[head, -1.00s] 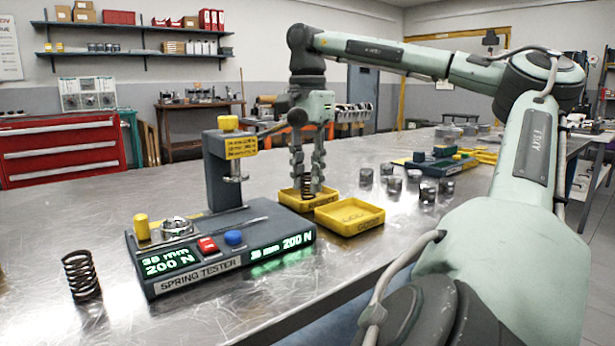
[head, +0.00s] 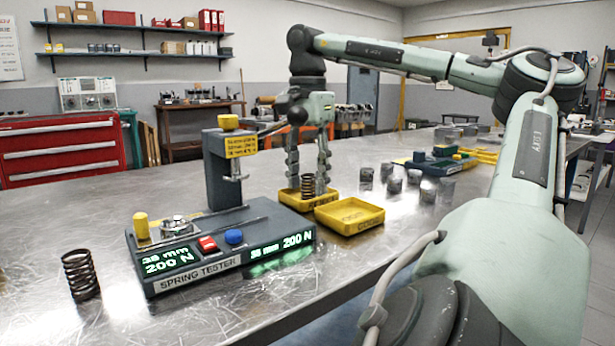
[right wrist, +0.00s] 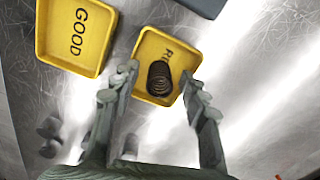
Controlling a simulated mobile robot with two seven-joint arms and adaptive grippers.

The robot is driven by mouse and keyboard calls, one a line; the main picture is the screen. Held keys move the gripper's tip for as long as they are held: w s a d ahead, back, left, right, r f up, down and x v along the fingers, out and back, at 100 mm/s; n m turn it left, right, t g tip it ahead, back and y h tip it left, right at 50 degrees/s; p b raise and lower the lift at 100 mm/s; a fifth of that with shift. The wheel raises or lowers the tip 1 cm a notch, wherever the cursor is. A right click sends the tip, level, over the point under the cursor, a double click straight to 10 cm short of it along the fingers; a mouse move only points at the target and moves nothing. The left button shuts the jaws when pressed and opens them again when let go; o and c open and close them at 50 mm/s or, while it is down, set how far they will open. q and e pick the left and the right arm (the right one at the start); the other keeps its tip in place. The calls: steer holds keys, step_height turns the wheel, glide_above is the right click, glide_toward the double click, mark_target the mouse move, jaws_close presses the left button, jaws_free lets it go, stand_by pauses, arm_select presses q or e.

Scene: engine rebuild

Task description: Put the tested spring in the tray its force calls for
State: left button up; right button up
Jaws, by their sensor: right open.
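A dark coil spring (head: 307,186) stands in the rear yellow tray (head: 288,204). In the right wrist view the spring (right wrist: 160,78) is inside that tray (right wrist: 143,52), whose lettering starts with "R" and is partly hidden. My right gripper (head: 308,176) is open, with its fingers spread on either side of the spring and apart from it. The other yellow tray (head: 349,215) is empty, and in the right wrist view it reads GOOD (right wrist: 76,38). The spring tester (head: 215,262) shows 38 mm and 200 N. My left gripper is out of view.
A second coil spring (head: 81,275) stands on the steel bench left of the tester. Several small metal cylinders (head: 392,184) stand right of the trays. The bench front right of the GOOD tray is clear.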

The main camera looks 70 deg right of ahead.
step_height(320, 180, up, 4)
steer(key=shift+r+p, duration=0.1)
steer(key=shift+p, duration=0.55)
arm_select(q)
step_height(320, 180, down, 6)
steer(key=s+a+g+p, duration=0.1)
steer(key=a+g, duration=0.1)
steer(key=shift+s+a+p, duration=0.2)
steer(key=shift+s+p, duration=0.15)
steer(key=shift+p, duration=0.05)
arm_select(e)
step_height(320, 180, up, 8)
